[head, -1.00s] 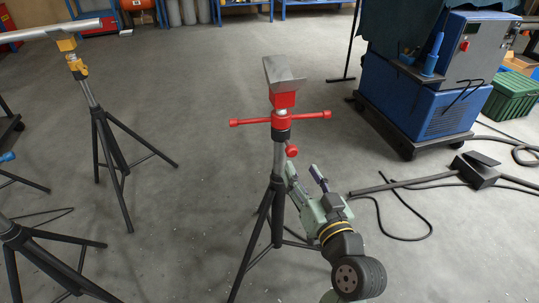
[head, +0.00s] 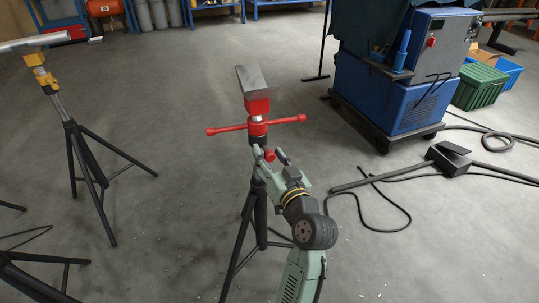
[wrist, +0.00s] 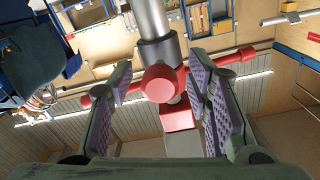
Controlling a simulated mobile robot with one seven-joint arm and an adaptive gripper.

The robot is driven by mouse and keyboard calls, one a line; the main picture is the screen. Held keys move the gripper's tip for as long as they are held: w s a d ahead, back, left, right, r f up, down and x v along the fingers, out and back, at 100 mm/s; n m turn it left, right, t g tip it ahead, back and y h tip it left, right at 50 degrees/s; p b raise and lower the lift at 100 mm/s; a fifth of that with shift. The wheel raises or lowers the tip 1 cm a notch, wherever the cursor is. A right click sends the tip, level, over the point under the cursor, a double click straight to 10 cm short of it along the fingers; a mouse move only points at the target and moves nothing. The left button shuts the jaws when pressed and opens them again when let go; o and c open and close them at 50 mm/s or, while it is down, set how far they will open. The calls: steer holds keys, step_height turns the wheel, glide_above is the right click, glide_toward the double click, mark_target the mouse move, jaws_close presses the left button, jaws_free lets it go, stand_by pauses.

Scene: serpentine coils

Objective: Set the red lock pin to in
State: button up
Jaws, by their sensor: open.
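The red lock pin (head: 269,155) is a round red knob on the side of the tripod stand's post, below the red T-handle (head: 257,128). In the wrist view the pin (wrist: 161,83) shows end-on, in front of the grey post and dark collar. My gripper (head: 268,152) is open, with one finger on each side of the pin in both views. In the wrist view the gripper (wrist: 160,90) has visible gaps beside the knob, and I see no clear contact. How far the pin sits into the collar cannot be told.
The stand (head: 260,215) carries a tilted grey metal plate (head: 253,77) on top. A second tripod (head: 86,165) stands at left with a pipe. A blue machine (head: 385,95) on a cart is at right. Cables and a black pedal (head: 449,158) lie on the floor.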

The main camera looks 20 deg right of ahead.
jaws_close()
stand_by(0.6)
